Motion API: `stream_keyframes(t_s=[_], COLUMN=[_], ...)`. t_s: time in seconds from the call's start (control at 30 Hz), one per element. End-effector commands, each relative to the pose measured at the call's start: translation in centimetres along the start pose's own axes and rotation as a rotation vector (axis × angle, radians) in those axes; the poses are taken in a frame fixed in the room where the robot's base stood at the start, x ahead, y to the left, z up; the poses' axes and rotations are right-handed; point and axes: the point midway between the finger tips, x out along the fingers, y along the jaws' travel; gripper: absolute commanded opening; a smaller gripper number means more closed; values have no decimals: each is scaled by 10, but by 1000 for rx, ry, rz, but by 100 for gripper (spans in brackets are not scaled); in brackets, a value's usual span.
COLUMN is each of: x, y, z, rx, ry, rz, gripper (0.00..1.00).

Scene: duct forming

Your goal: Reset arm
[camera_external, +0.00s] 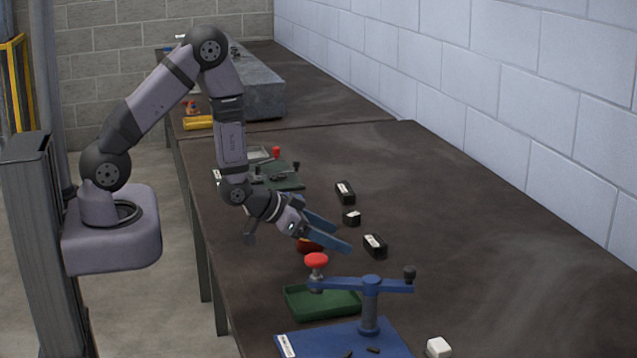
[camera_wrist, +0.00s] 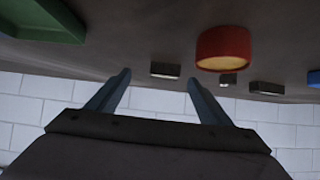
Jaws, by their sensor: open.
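My gripper (camera_external: 332,232) is open and empty, held above the dark workbench (camera_external: 450,220) near its middle. In the wrist view the two blue fingers (camera_wrist: 160,88) are spread apart with nothing between them. A red round piece (camera_external: 311,244) is partly hidden behind the gripper in the external view. A red cup-like piece with a tan face (camera_wrist: 222,50) shows beyond the fingers in the wrist view; I cannot tell whether it is the same one. My arm is bent, with its elbow high and its wrist low over the bench.
Black blocks (camera_external: 375,246) lie right of my gripper. A green fixture (camera_external: 277,177) is farther back. The bench's right side is clear up to the wall.

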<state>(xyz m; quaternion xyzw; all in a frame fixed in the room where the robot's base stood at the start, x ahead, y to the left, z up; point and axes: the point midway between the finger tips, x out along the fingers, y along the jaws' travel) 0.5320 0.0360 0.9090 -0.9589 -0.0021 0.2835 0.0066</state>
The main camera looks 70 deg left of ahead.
Motion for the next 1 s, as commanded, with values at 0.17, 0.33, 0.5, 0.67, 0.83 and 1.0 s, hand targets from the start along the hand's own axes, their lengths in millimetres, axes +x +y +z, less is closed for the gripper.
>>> stream_keyframes(t_s=[0.17, 0.33, 0.5, 0.67, 0.83, 1.0], x=[-11, -41, -87, -145, -202, -238], y=[18, 21, 25, 29, 32, 35], z=[-1, 11, 27, 47, 64, 74], rx=[-4, -6, -5, -5, -6, -6], ry=[-159, -321, -502, -694, -859, -958], rz=[1, -2, -1, 3, 9, 13], gripper=[73, 73, 73, 73, 73, 73])
